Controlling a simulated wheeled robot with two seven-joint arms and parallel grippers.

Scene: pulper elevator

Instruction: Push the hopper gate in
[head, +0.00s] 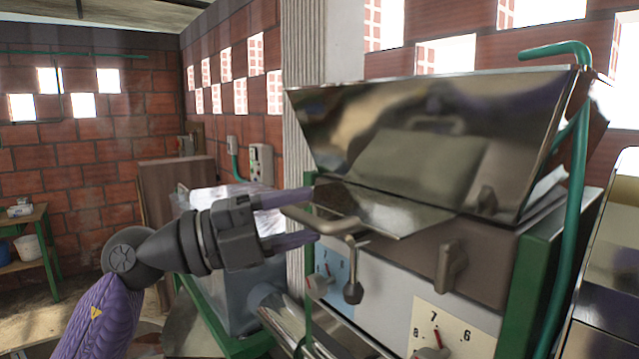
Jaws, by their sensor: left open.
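The hopper (430,130) is a shiny metal bin on top of the pulper. A flat metal plate, which looks like the hopper gate (385,208), sticks out below the hopper's front. My right gripper is not in view.
Below the plate are a dark-knobbed lever (352,290), a brown knob (451,268) and a numbered dial (435,335). A green pipe (578,200) runs along the machine's right side. A metal cylinder (300,320) is below my gripper. Brick walls stand behind.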

